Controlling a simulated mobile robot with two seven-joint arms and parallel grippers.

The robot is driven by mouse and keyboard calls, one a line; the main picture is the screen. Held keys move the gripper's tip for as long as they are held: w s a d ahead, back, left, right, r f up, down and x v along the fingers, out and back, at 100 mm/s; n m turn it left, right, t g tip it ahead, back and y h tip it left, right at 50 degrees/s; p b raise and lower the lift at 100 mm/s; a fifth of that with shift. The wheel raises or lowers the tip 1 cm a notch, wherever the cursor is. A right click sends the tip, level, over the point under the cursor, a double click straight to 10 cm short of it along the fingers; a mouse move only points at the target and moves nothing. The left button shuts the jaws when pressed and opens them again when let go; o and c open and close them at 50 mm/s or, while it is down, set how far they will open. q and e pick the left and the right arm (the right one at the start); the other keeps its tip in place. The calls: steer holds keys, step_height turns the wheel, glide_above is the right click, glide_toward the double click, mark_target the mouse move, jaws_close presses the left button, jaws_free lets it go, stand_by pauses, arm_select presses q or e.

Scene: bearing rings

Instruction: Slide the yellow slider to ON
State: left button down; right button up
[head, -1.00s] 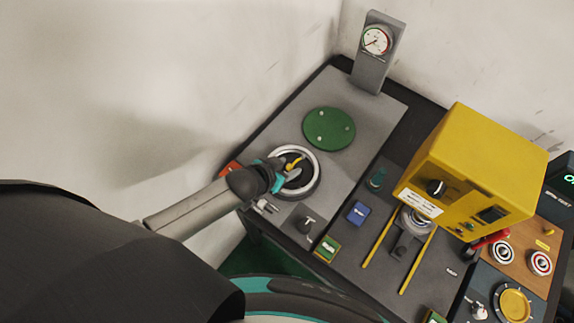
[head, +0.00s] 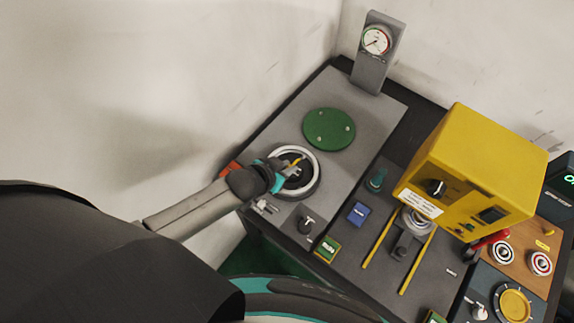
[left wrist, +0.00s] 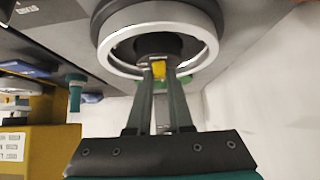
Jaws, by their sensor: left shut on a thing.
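The yellow slider (head: 297,161) shows as a small yellow piece inside the silver-rimmed round housing (head: 314,161) on the grey bench top. In the left wrist view the slider (left wrist: 158,69) sits between the tips of my left gripper (left wrist: 159,77), in front of the housing's dark centre, with the silver rim (left wrist: 199,62) around it. My left gripper (head: 286,171) reaches in from the left in the head view and is shut on the slider. The fingers hide part of it. No ON mark is readable by the slider. My right gripper is not in view.
A green disc (head: 329,129) lies behind the housing. A gauge post (head: 372,75) stands at the back. A yellow box (head: 480,150), a blue block (head: 358,213) and a green-and-yellow switch (head: 327,249) are to the right. A wall rises close behind the bench's left side.

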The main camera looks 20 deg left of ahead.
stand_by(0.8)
arm_select(q)
steer(key=shift+w+d, duration=0.2)
steer(key=shift+w, duration=0.3)
steer(key=shift+w+d, duration=0.2)
steer(key=shift+w, duration=0.3)
steer(key=c, duration=0.8)
jaws_free()
steer(key=p+v, duration=0.3)
steer(key=v, duration=1.2)
